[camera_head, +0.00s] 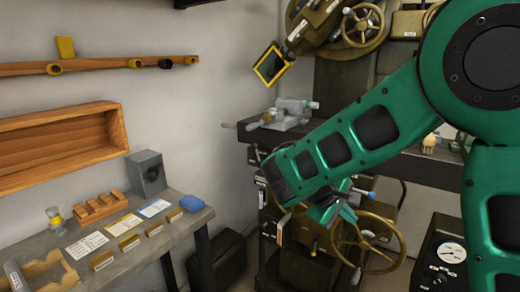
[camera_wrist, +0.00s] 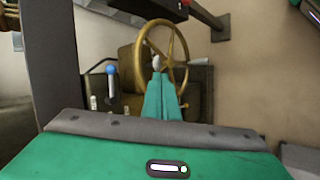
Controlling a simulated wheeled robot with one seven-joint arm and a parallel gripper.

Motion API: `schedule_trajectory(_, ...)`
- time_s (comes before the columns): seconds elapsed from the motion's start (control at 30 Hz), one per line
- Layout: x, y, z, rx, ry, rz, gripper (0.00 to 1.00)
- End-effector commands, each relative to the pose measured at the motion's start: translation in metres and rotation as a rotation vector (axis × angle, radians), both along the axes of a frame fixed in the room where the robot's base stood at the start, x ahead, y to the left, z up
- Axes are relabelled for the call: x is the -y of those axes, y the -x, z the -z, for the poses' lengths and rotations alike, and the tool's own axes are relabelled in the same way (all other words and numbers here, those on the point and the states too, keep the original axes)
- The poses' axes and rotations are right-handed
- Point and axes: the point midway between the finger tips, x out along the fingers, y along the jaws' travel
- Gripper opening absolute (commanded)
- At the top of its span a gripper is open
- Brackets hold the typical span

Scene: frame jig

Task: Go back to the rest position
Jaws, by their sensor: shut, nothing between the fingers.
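My gripper (camera_wrist: 160,72) shows in the wrist view as two teal fingers meeting at a pale tip, shut and with nothing between them. Behind the fingers is a brass handwheel (camera_wrist: 140,62), and I cannot tell how far it is from the fingertips. In the head view my green arm reaches in from the right, and my gripper (camera_head: 345,212) is partly hidden behind it, near the brass handwheel (camera_head: 372,262) on the dark machine. A lever with a blue knob (camera_wrist: 111,70) stands left of the fingers in the wrist view.
A grey side table (camera_head: 190,222) at left holds cards, small yellow-labelled blocks, a blue block (camera_head: 192,203) and a grey box (camera_head: 146,172). Above are a wooden shelf (camera_head: 60,145) and a rail (camera_head: 100,64). The machine (camera_head: 300,262) crowds the arm; a gauge box (camera_head: 446,255) stands lower right.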

Motion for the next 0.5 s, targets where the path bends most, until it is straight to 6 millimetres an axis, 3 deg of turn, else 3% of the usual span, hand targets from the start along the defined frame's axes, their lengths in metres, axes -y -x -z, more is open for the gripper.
schedule_trajectory(0.03, 0.024, 0.010, 0.000, -0.005, -0.048, 0.065, 0.00)
schedule_trajectory(0.2, 0.083, 0.049, 0.004, -0.020, -0.205, 0.259, 0.00)
schedule_trajectory(0.5, 0.150, 0.137, 0.007, -0.016, -0.456, 0.590, 0.00)
